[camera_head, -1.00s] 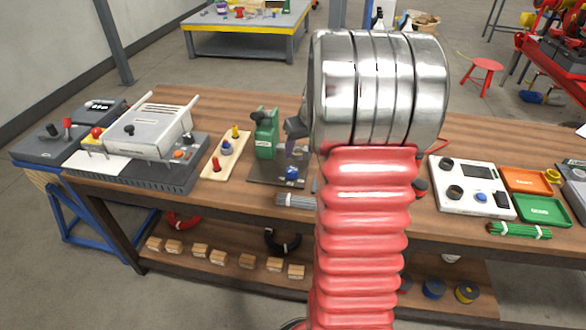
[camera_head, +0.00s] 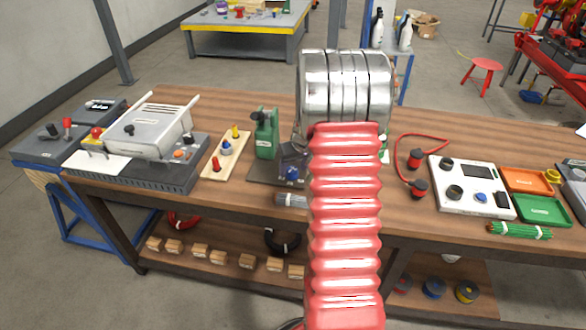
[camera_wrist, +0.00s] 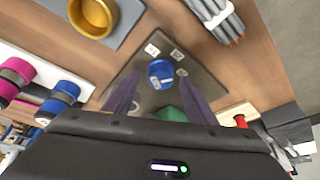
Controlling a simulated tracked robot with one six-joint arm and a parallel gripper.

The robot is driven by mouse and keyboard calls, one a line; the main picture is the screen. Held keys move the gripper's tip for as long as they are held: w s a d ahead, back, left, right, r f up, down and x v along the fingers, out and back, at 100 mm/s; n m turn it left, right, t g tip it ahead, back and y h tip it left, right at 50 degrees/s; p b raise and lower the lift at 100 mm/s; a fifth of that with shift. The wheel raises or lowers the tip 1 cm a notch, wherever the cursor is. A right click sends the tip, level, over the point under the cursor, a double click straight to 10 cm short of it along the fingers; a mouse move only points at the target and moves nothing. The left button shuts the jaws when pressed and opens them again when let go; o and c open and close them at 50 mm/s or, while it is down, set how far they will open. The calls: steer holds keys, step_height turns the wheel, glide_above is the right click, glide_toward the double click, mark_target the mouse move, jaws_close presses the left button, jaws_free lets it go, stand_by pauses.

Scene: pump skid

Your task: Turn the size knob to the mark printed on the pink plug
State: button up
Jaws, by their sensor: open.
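The size knob (camera_wrist: 160,72) is a blue round knob with a pale mark on it, on a dark plate with several small white labels around it. It also shows in the head view (camera_head: 292,173), beside the green upright tool (camera_head: 265,132). My gripper (camera_wrist: 160,84) is open, its two purple fingers on either side of the knob in the wrist view; I cannot tell whether they touch it. In the head view my arm hides most of the gripper. A pink cylinder (camera_wrist: 15,72), possibly the pink plug, is at the left of the wrist view. No mark on it is readable.
A bundle of grey rods (camera_head: 291,200) lies near the bench's front edge by the knob's plate. A wooden peg board (camera_head: 222,158) stands left, a white meter panel (camera_head: 470,205) right.

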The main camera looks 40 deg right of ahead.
steer(key=shift+w+f, duration=0.1)
steer(key=shift+f, duration=0.2)
steer(key=c, duration=0.9)
steer(key=shift+a, duration=0.2)
steer(key=shift+c, duration=0.7)
steer(key=shift+d, duration=0.15)
